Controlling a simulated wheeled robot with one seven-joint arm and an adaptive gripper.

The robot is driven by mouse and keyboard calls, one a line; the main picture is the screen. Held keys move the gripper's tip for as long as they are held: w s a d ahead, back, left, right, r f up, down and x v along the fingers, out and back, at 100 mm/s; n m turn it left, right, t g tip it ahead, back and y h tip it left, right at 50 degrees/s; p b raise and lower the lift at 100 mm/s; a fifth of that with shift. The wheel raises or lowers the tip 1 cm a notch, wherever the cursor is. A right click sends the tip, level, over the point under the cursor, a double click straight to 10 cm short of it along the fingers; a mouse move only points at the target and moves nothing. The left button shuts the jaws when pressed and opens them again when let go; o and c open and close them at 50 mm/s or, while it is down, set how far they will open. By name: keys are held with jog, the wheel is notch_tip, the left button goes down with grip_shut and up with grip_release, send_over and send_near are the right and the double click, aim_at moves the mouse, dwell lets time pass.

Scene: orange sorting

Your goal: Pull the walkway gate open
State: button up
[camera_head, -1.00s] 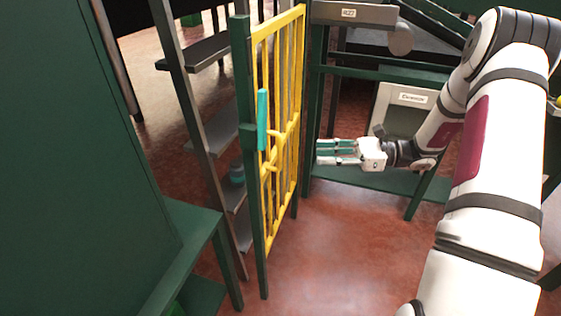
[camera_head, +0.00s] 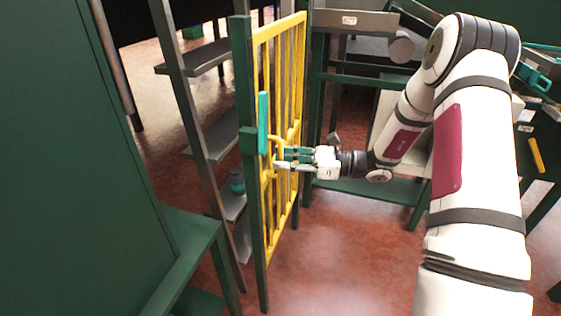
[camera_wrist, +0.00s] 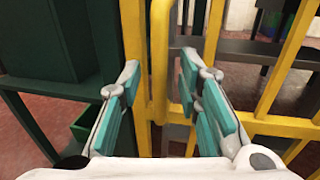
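The yellow barred walkway gate (camera_head: 285,50) stands upright between two green posts in the head view, apparently in line with them. A yellow pull handle (camera_head: 275,148) stands out from its near side; in the wrist view a yellow vertical bar, apparently this handle (camera_wrist: 160,50), lies between my fingers. My gripper (camera_head: 281,160) is at the handle's height, with its teal-padded fingers pointing at the gate. In the wrist view my gripper (camera_wrist: 160,95) is open, with gaps on both sides of the bar. Whether a finger touches the handle is hard to tell.
A teal vertical piece (camera_head: 263,122) is on the near green post (camera_head: 247,200). A grey stepped shelf (camera_head: 205,140) stands behind the gate, and a green bench (camera_head: 200,235) is at the left. Red floor (camera_head: 340,260) in front of the gate is clear.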

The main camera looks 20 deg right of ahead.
jog(key=shift+w+a, duration=0.25)
jog(key=shift+a, duration=0.3)
grip_shut()
jog(key=shift+d, duration=0.1)
